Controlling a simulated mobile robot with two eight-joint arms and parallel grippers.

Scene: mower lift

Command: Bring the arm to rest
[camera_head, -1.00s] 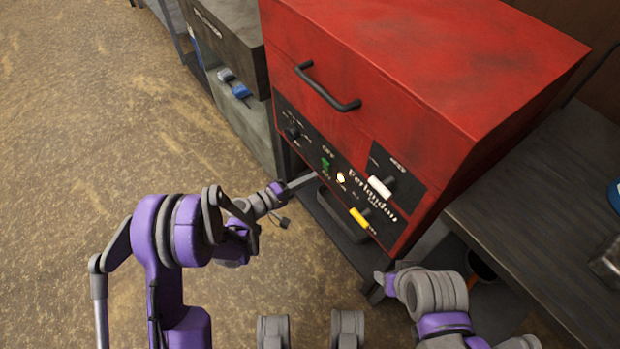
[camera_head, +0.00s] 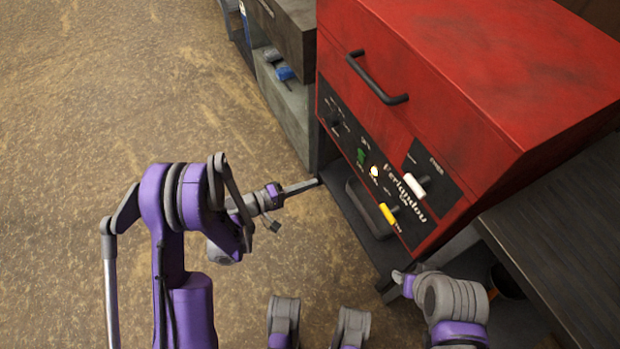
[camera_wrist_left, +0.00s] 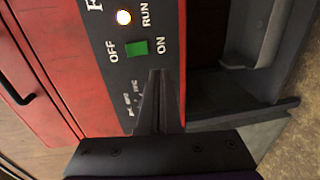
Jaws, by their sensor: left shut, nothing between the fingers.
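My left arm comes in from the lower left of the head view, and its gripper (camera_head: 302,187) points right toward the lower front of a red machine (camera_head: 460,70). Its fingers (camera_wrist_left: 158,100) are together with nothing between them. They look apart from the control panel in the head view. In the left wrist view the fingertips overlap the panel below a green switch (camera_wrist_left: 137,49). A lamp (camera_wrist_left: 123,17) glows by the word RUN. My right arm (camera_head: 452,298) is at the lower right of the head view; its fingers do not show.
A black handle (camera_head: 375,80) juts from the machine's front. The panel has a white knob (camera_head: 414,187) and a yellow one (camera_head: 389,213). A grey bench (camera_head: 565,220) stands right, a cabinet (camera_head: 290,115) at the back. Brown floor (camera_head: 110,90) at left is clear.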

